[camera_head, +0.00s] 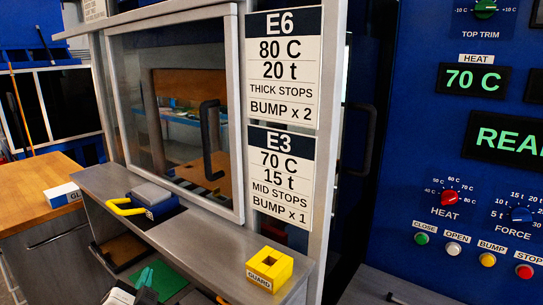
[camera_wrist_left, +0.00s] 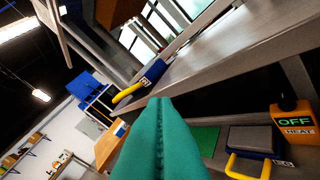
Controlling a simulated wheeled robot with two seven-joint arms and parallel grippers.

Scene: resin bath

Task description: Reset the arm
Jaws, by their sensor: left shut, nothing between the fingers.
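My left gripper (camera_head: 146,274) shows at the bottom of the head view, low in front of the grey shelf. In the left wrist view its two teal fingers (camera_wrist_left: 160,102) are pressed together with nothing between them. My right gripper is in neither view. The task names no object.
A blue block with a yellow handle (camera_head: 128,208) and a yellow guard block (camera_head: 269,268) stand on the grey shelf (camera_head: 220,228). Below it are a green mat (camera_wrist_left: 204,140), another yellow-handled tool (camera_wrist_left: 250,140) and an orange heat box (camera_wrist_left: 297,124). A blue control panel (camera_head: 420,170) is at right.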

